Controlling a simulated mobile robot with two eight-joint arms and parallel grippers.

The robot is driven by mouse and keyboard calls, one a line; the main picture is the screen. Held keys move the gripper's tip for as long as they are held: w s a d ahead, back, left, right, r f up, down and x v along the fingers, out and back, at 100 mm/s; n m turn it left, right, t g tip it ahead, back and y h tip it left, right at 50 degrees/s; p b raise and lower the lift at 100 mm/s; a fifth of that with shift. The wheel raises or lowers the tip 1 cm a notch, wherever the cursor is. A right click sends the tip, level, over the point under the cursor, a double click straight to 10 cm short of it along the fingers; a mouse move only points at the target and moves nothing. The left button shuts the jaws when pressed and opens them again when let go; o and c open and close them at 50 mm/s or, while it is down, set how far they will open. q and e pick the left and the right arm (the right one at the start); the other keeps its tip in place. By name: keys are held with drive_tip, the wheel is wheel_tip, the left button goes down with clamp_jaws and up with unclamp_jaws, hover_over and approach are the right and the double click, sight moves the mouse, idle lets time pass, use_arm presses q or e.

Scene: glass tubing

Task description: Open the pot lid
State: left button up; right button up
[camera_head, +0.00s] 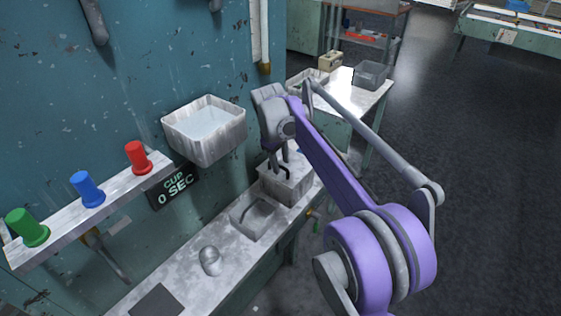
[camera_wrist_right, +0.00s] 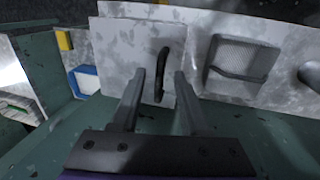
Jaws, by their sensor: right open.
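The pot is a grey, box-shaped container (camera_head: 290,192) on the wall bench, with a flat lid (camera_wrist_right: 118,48) on top. A dark curved handle (camera_wrist_right: 161,70) stands on the lid. My right gripper (camera_head: 277,158) is over the pot, pointing down. In the wrist view its two fingers (camera_wrist_right: 160,76) are apart, and the handle shows between them. I cannot tell whether a finger touches the handle. The gripper partly hides the lid in the head view. My left gripper is not in view.
A shallow grey tray (camera_head: 253,218) sits beside the pot on the bench (camera_head: 187,262), with a metal cup (camera_head: 210,261) nearer. A white basin (camera_head: 205,135) hangs on the wall above. Green, blue and red knobs sit on a shelf (camera_head: 70,222) at left. Open floor lies right.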

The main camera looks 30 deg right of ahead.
drive_tip(key=shift+c, duration=0.3)
clamp_jaws()
idle(1.1)
